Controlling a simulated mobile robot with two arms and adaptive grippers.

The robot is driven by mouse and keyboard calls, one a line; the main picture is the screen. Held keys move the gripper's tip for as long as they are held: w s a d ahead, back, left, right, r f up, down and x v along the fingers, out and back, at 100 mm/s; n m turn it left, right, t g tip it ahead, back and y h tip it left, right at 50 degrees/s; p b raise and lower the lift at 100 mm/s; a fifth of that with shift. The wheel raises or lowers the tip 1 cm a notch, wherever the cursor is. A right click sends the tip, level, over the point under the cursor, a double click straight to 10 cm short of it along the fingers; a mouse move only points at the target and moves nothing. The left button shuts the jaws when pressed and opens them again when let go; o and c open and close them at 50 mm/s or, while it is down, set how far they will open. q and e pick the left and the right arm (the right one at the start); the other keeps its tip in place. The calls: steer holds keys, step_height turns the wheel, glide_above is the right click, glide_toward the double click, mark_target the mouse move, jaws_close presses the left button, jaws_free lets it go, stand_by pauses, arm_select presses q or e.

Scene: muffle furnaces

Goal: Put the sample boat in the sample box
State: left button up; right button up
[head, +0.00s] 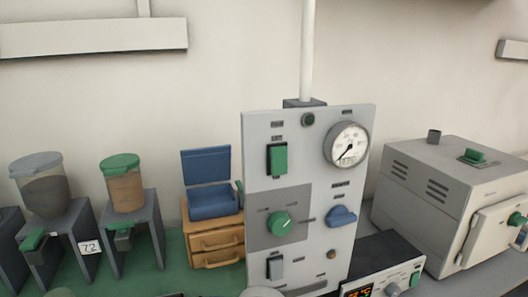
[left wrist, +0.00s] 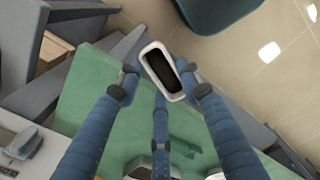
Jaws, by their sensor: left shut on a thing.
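The sample boat (left wrist: 162,72) is a small white, long tray with rounded corners and a dark inside, in the left wrist view. My left gripper (left wrist: 162,82) has blue fingers and is shut on it, with fingertips at its two long sides. Neither gripper shows in the head view.
The wooden drawer unit (head: 217,242) stands between a hopper with a green lid (head: 124,190) and a tall grey control panel (head: 300,200). A furnace (head: 445,195) stands at the right.

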arm_select(q)
steer(key=w+a+r+m, duration=0.1)
steer(key=a+r+m, duration=0.3)
steer(key=a+m, duration=0.4)
steer(key=w+a+r+m, duration=0.2)
steer(key=a+r+m, duration=0.2)
steer(key=a+m, duration=0.5)
steer(key=shift+w+a, duration=0.15)
steer(key=shift+a, duration=0.7)
